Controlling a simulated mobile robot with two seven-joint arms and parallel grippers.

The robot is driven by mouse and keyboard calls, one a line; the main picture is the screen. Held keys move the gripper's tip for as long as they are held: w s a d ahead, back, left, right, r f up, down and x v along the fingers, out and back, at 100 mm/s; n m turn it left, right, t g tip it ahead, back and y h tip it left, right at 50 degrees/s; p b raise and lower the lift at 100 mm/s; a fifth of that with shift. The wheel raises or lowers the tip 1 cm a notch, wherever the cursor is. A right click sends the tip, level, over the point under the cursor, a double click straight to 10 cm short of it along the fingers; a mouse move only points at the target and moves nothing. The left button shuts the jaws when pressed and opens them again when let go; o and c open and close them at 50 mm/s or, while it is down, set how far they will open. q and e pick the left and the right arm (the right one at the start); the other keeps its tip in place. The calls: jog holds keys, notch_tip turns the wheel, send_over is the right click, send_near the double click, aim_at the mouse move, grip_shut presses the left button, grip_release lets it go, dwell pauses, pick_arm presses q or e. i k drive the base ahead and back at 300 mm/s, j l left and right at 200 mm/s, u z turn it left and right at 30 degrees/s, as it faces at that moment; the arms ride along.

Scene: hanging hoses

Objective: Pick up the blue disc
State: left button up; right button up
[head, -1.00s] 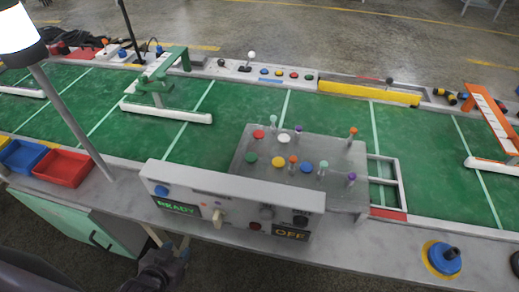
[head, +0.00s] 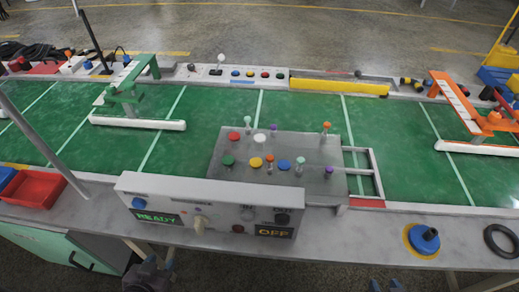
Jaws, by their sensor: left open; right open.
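The blue disc (head: 284,164) lies on a grey raised plate (head: 330,186) in the middle of the bench, beside red (head: 233,136), white (head: 259,138), green (head: 228,160) and yellow (head: 256,162) discs. My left gripper (head: 154,262) is open at the bottom, in front of the bench and well away from the disc. My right gripper (head: 387,286) is open and only partly shows at the bottom edge, also apart from the disc.
A control box (head: 205,210) with READY and OFF-like displays stands before the plate. A blue knobbed piece (head: 424,236) sits on a yellow ring at the right, beside a black ring (head: 503,240). A red bin (head: 35,188) and slanted pole (head: 45,150) are left. Green conveyor lies behind.

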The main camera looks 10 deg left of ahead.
aim_at(424, 239)
jog(key=k+l+z, duration=0.15)
jog(key=l, duration=0.25)
jog(key=k+l+z, duration=0.2)
jog(key=l, duration=0.25)
jog(key=l+z, duration=0.15)
jog(key=l, duration=0.3)
